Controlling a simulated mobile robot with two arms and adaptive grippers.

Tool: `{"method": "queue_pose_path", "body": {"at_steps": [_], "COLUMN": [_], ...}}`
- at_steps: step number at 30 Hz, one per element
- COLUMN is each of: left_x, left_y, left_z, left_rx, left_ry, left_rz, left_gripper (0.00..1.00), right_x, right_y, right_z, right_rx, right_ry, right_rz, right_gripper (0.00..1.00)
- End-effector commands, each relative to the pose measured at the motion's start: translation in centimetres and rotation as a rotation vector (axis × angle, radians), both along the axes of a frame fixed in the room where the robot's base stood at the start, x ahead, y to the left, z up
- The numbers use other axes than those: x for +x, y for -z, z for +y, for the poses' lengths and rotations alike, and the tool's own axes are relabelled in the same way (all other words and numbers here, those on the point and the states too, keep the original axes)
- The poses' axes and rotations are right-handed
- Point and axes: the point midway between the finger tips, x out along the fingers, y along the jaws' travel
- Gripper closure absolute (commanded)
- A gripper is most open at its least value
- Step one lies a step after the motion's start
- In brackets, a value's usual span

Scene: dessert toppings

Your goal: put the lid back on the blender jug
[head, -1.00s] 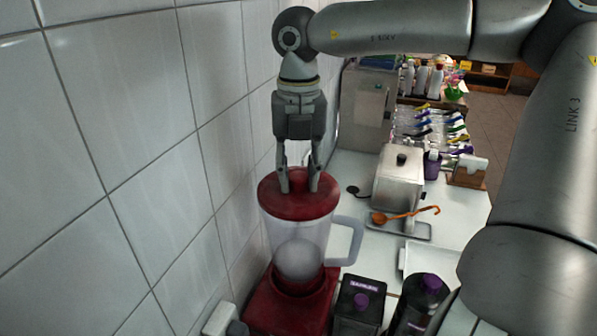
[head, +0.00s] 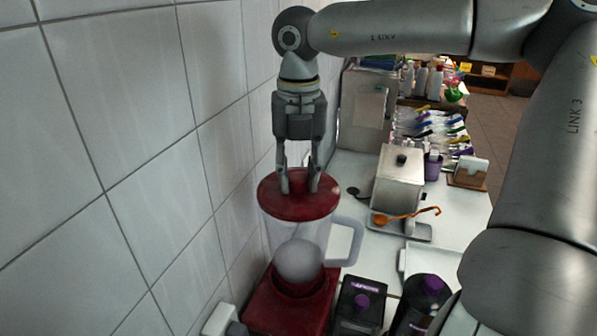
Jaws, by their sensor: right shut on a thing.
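The red lid (head: 300,207) is at the mouth of the clear blender jug (head: 283,233). It looks about level, covering the opening; I cannot tell whether it is fully seated or held just above the rim. My right gripper (head: 299,188) points straight down from above, its fingers shut on the lid's top. The part between the fingertips is mostly hidden. The jug stands upright on its red blender base (head: 288,312), handle to the right, with a pale round shape (head: 298,261) showing low inside. My left gripper is not in view.
The tiled wall (head: 150,200) is close on the left. A steel container (head: 398,180) and an orange ladle (head: 405,215) are farther back on the white counter.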

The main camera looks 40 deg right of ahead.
Motion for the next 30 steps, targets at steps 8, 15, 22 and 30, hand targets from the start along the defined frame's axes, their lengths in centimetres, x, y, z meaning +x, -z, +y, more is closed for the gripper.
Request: {"method": "queue_pose_path", "body": {"at_steps": [8,15,22,30], "left_x": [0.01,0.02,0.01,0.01], "left_y": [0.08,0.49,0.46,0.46], "left_z": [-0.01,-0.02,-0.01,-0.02], "left_rx": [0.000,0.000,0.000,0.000], "left_ry": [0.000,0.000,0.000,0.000], "left_rz": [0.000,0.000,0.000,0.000], "left_gripper": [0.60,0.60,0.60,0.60], "right_x": [0.00,-0.01,-0.01,-0.01], "right_y": [0.04,0.13,0.07,0.07], "right_z": [0.00,-0.01,-0.01,0.00], "right_rx": [0.000,0.000,0.000,0.000], "right_ry": [0.000,0.001,0.001,0.000], "right_rz": [0.000,0.000,0.000,0.000], "right_gripper": [0.94,0.94,0.94,0.58]}}
